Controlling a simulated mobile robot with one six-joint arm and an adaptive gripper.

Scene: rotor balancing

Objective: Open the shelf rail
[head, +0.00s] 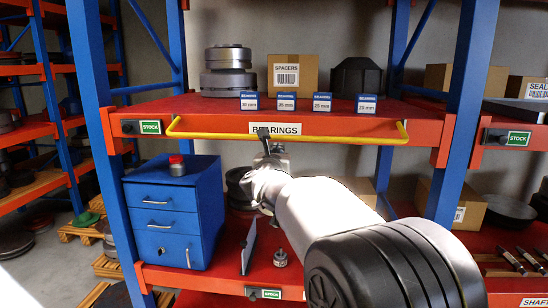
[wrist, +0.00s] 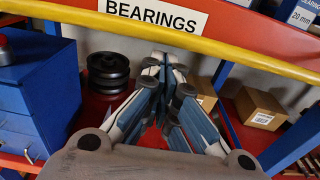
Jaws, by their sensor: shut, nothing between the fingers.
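The yellow shelf rail (head: 210,136) runs along the front of the red upper shelf, below the BEARINGS label (head: 288,129). Its two ends bend up at the left and right of the shelf front. My gripper (head: 263,132) is at the rail, left of its middle, and its tip overlaps the bar in the head view. In the wrist view the rail (wrist: 225,50) crosses above the fingertips (wrist: 160,62). The fingers are together with nothing between them. I cannot tell whether they touch the rail.
Small blue bearing boxes (head: 296,102), a SPACERS carton (head: 293,75) and stacked metal discs (head: 228,72) stand on the upper shelf. A blue drawer cabinet (head: 172,215) stands below left. Blue uprights (head: 93,85) flank the bay. Cartons and dark parts sit under the shelf.

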